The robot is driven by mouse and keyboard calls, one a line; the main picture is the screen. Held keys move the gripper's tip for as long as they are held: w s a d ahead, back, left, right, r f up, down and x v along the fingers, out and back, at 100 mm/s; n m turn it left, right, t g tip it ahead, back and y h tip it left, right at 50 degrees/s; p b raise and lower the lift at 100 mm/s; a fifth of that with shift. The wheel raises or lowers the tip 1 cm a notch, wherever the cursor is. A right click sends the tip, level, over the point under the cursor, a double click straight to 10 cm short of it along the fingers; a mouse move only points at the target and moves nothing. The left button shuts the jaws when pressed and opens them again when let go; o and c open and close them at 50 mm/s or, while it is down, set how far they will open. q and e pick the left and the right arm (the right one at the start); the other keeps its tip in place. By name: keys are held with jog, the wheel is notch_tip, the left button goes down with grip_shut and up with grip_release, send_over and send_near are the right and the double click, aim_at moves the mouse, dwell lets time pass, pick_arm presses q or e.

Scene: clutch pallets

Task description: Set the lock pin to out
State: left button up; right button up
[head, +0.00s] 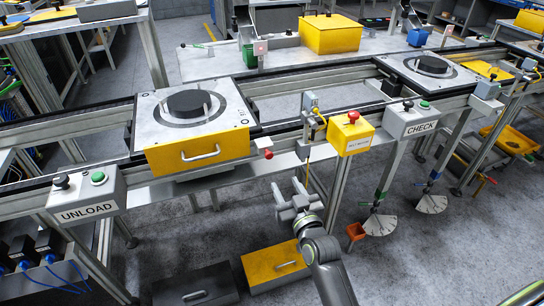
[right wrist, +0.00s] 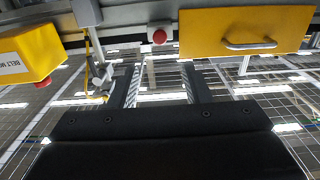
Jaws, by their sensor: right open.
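A red round knob (head: 268,153), which looks like the lock pin, sits on a small light block at the rail, just right of the yellow drawer front (head: 198,150) under the unload pallet (head: 220,107). The knob also shows in the right wrist view (right wrist: 159,36), above the gap between my fingers. I cannot tell whether the pin is in or out. My right gripper (head: 287,190) is open and empty, below and a little right of the knob, apart from it. In the right wrist view its two fingers (right wrist: 160,84) point toward the rail. My left gripper is not in view.
A yellow box with a red button (head: 351,132) stands right of the knob. The UNLOAD box (head: 87,195) and CHECK box (head: 411,119) are on the rail. A grey case (head: 195,285) and a yellow case (head: 272,267) lie low in front. Free space surrounds the gripper.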

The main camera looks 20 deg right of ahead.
jog(key=p, duration=0.1)
send_near(270, 156)
jog(key=w, duration=0.2)
jog(key=w+b, duration=0.1)
jog(key=w, duration=0.4)
jog(key=shift+a+f, duration=0.1)
jog(key=shift+w+b, duration=0.3)
jog(key=shift+w, duration=0.3)
jog(key=shift+c, duration=0.2)
grip_shut()
